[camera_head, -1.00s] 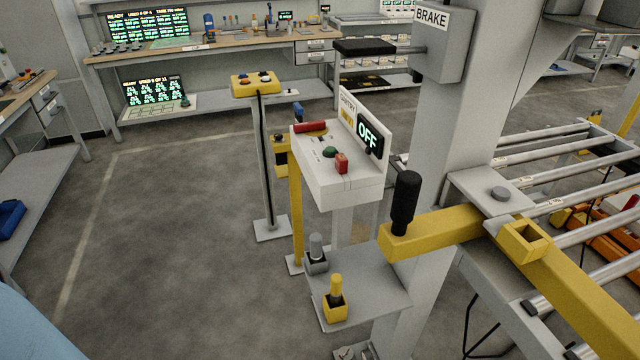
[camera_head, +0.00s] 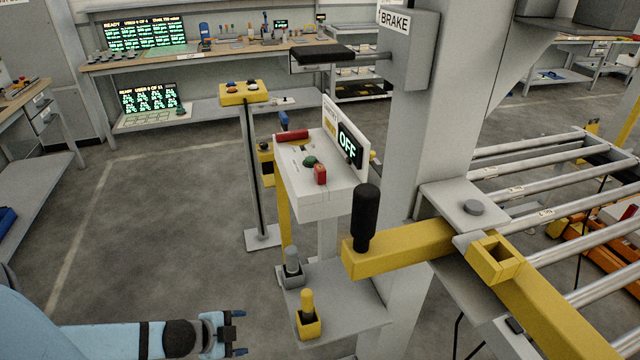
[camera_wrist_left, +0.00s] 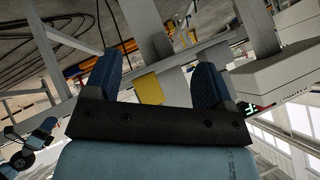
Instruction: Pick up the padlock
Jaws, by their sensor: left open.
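My left gripper (camera_head: 238,333) is low at the bottom of the head view, left of the small grey shelf (camera_head: 352,315). It is open, with nothing between its fingers. In the left wrist view its two blue fingers (camera_wrist_left: 156,82) stand apart, with a yellow part behind them. My right gripper is not in the head view.
The floor at left is clear.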

